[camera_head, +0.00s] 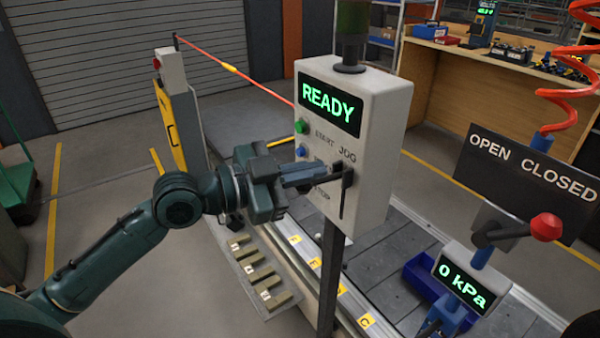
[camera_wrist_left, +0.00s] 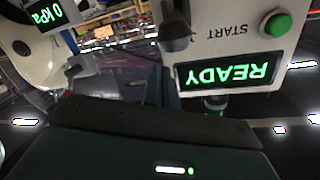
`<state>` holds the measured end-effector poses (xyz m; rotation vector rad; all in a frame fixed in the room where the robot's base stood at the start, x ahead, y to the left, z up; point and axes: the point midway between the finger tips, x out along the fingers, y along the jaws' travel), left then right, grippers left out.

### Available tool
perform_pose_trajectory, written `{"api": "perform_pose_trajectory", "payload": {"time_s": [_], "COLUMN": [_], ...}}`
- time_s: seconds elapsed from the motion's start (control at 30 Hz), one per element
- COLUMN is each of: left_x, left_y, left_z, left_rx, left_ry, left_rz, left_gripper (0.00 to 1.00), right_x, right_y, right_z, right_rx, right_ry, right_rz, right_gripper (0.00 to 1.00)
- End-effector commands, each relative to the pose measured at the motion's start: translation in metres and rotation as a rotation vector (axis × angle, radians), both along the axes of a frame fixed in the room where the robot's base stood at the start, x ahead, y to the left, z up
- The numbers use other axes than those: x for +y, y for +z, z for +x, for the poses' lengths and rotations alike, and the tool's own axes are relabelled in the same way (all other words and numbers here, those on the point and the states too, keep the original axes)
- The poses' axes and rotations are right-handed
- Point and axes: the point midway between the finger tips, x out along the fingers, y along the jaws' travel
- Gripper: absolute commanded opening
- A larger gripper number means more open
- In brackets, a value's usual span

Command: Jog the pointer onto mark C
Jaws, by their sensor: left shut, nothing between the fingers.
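The pale control box (camera_head: 350,82) reads READY and has a green button (camera_head: 301,127), a blue button (camera_head: 300,152) and a JOG slot with a dark lever (camera_head: 347,178). My left gripper (camera_head: 335,184) is shut and empty, its fingertips at the lever in the head view; whether they touch it I cannot tell. Mark C (camera_head: 366,321) is a yellow tag on the conveyor's near rail, the nearest of several tags. I cannot make out the pointer. The left wrist view shows the READY screen (camera_wrist_left: 231,74) and green button (camera_wrist_left: 278,24) upside down. My right gripper is not in view.
The box's post (camera_head: 331,268) stands before the rail and hides part of it. A bench plate (camera_head: 250,272) with several small blocks lies left of it. A 0 kPa gauge (camera_head: 463,283), red-knobbed lever (camera_head: 546,226) and blue bin (camera_head: 425,277) are at right.

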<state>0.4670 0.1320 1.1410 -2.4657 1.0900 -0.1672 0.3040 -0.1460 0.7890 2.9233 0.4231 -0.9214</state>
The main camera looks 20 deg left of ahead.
Motion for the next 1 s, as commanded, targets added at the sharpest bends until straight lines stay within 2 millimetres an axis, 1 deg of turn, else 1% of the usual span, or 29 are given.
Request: {"api": "perform_pose_trajectory", "payload": {"time_s": [0.03, 0.2, 0.6, 0.67, 0.9, 1.0], "left_x": [0.004, 0.011, 0.013, 0.013, 0.015, 0.015], "left_y": [-0.007, -0.017, -0.018, -0.021, -0.035, -0.039], "left_z": [0.0, 0.0, 0.001, 0.0, -0.001, -0.002], "left_rx": [0.004, 0.0, -0.003, -0.008, -0.067, -0.098], "left_ry": [0.002, 0.0, 0.0, 0.0, 0.001, 0.001], "left_rz": [0.0, -0.001, -0.002, -0.005, -0.05, -0.073], "left_gripper": [0.0, 0.0, 0.0, 0.0, 0.0, 0.0], "right_x": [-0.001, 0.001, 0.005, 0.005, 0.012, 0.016], "right_y": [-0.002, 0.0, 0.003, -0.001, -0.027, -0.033], "right_z": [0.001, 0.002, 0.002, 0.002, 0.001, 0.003], "right_rx": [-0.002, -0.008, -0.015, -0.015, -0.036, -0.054], "right_ry": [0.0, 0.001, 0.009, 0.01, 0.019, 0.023], "right_rz": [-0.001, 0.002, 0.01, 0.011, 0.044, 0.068], "right_gripper": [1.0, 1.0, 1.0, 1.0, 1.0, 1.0]}}
